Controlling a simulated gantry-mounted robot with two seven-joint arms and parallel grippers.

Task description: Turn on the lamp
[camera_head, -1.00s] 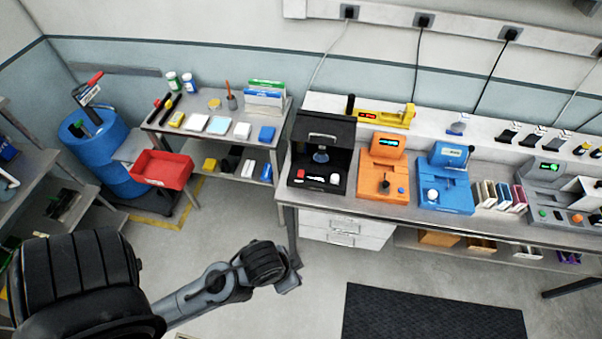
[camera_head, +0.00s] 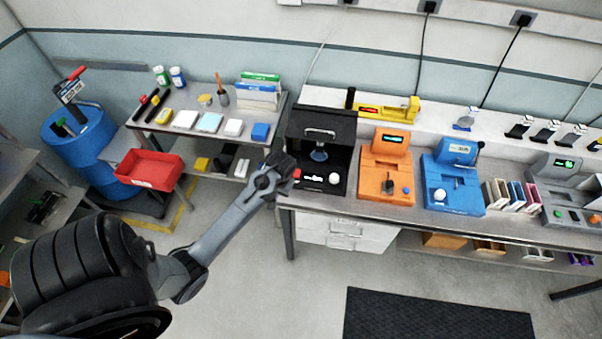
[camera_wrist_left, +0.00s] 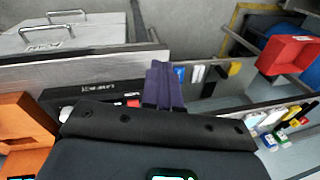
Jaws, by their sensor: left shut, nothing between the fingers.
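A black box-shaped unit (camera_head: 322,150) stands at the left end of the long bench, with a raised hood and a small bluish lamp-like part (camera_head: 319,155) inside. Its front base carries a red button (camera_head: 297,174), a lit label and a white knob (camera_head: 333,180). My left gripper (camera_head: 288,168) is shut and empty at the unit's front left corner, close to the red button. In the left wrist view the closed fingers (camera_wrist_left: 163,85) hang over the base's edge, beside the red button (camera_wrist_left: 133,103); I cannot tell whether they touch it. My right gripper is out of view.
An orange unit (camera_head: 386,170) and a blue unit (camera_head: 453,180) stand to the right on the bench. A side table (camera_head: 200,140) with small boxes and bottles is at the left, with a red bin (camera_head: 150,168) before it.

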